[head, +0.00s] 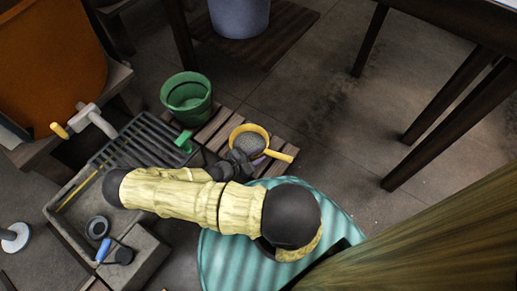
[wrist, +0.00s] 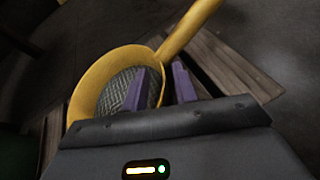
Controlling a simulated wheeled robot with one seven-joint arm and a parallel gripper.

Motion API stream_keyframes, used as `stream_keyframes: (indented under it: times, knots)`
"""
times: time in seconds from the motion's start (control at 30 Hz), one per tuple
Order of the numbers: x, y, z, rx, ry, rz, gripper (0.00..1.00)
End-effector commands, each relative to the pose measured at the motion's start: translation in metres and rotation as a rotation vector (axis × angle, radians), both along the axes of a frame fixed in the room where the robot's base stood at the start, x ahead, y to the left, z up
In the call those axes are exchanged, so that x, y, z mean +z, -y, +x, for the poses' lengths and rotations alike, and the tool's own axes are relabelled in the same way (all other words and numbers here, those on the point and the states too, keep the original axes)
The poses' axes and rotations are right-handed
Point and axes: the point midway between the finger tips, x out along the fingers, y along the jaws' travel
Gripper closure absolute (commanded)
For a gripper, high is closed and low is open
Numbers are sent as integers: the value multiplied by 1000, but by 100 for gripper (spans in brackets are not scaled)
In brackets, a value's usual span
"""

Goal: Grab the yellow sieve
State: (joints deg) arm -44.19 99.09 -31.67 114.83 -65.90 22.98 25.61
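The yellow sieve (head: 262,131) lies on a wooden slatted pallet, with its handle pointing to the lower right in the head view. In the wrist view the sieve (wrist: 92,88) shows its yellow rim, grey mesh and handle running to the top right. My gripper (head: 257,158) is at the near side of the sieve. In the wrist view my gripper (wrist: 161,80) has its two purple fingers apart, the left one over the mesh and the right one outside the rim. The rim near the handle shows between them. Contact cannot be told.
A green bucket (head: 187,95) stands just behind and left of the sieve. A dark grate (head: 140,145) over a grey basin lies left. A striped teal round surface (head: 225,262) is below my arm. Dark table legs (head: 450,95) stand at right; open floor lies between.

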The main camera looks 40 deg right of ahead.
Motion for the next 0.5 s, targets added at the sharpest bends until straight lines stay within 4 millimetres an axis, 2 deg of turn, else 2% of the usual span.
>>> stream_keyframes:
  times: [0.33,0.37,0.5]
  knots:
    - [0,0,0,0,0,0,72]
    - [0,0,0,0,0,0,74]
    - [0,-1,0,2,0,1,100]
